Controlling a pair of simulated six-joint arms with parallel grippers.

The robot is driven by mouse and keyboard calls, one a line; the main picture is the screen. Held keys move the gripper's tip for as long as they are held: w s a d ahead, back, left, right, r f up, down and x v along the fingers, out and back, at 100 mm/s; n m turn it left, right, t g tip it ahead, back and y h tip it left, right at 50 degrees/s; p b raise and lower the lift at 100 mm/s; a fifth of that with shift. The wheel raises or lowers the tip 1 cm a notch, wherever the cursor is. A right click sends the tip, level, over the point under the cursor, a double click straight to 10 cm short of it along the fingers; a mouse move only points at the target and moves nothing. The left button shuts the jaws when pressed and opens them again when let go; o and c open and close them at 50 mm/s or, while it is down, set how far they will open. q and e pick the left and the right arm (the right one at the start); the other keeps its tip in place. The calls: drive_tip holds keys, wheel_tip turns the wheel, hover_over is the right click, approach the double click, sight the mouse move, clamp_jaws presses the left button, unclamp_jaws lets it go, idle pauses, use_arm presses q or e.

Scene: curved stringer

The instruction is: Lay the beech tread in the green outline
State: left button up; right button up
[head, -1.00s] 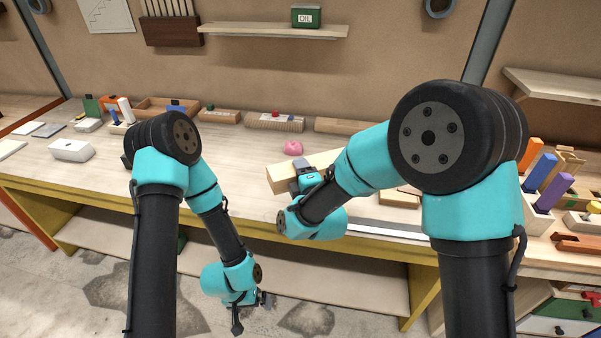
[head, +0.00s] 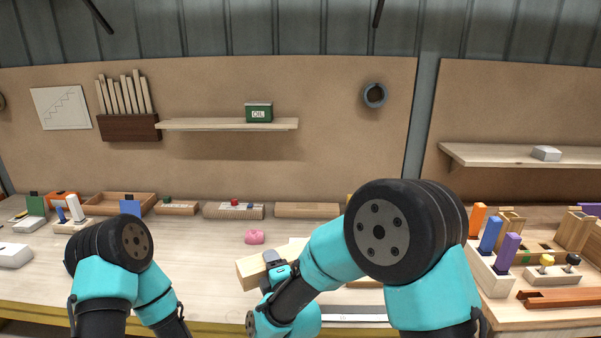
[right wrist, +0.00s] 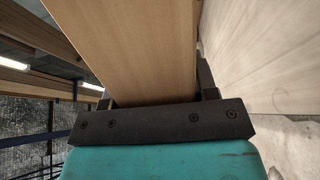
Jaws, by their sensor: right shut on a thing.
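The beech tread (head: 251,273) is a pale wooden board in the head view, at the front middle of the bench. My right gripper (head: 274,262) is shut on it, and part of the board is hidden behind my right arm. In the right wrist view the tread (right wrist: 135,45) runs up and away between the fingers of the right gripper (right wrist: 158,94). Whether the tread touches the bench is unclear. My left arm goes off the bottom of the head view, and its gripper is out of sight. I cannot make out the green outline.
A pink object (head: 254,237) lies behind the tread on the bench (head: 200,262). Wooden blocks and trays line the back. At right stand a holder with coloured handles (head: 490,275) and a brown channel piece (head: 560,298). The bench left of the tread is clear.

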drive_tip(key=d+f+m+h, duration=0.2)
drive_tip(key=d+h, duration=0.2)
drive_tip(key=d, duration=0.6)
drive_tip(key=d+f+m+h, duration=0.2)
drive_tip(key=d+m+h, duration=0.1)
drive_tip(key=d, duration=0.7)
drive_tip(key=d+f+m+t+h, duration=0.1)
drive_tip(key=d+f+m+h, duration=0.2)
drive_tip(key=d+h, duration=0.3)
drive_tip(key=d, duration=0.4)
drive_tip(key=shift+s+d, duration=0.3)
drive_tip(key=w+a+r+n+y, duration=0.2)
drive_tip(key=a+r+n+y, duration=0.5)
drive_tip(key=a+y, duration=0.5)
wheel_tip(320, 180, up, 2)
drive_tip(key=shift+w+a+n+g, duration=0.3)
drive_tip(key=shift+w+a, duration=0.05)
drive_tip(key=shift+a, duration=0.45)
